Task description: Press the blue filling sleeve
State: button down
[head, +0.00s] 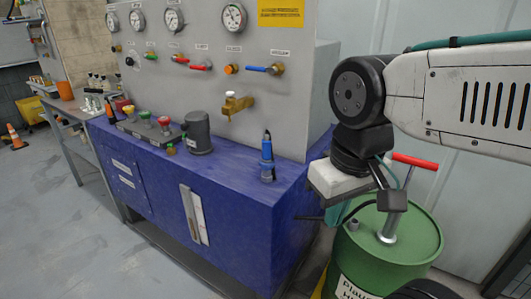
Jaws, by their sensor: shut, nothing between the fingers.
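The blue filling sleeve (267,158) stands upright on the right part of the blue bench top, with a dark tip pointing up. My gripper (322,216) is to the right of the sleeve and lower in the picture, by the bench's right end. It is apart from the sleeve, shut and empty. The wrist and its pale block hide part of the gripper.
The grey panel (200,105) with gauges and valves stands behind the bench (235,205). A brass tap (237,104) juts out left of the sleeve. A grey cylinder (197,133) and coloured knobs are farther left. A green drum (415,235) with a red-handled pump (414,162) stands right.

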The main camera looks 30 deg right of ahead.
aim_at(264, 166)
jog(key=k, duration=1.3)
jog(key=z, duration=0.55)
jog(key=i, duration=0.65)
jog(key=z, duration=0.6)
jog(key=i, duration=0.85)
jog(key=u, duration=0.1)
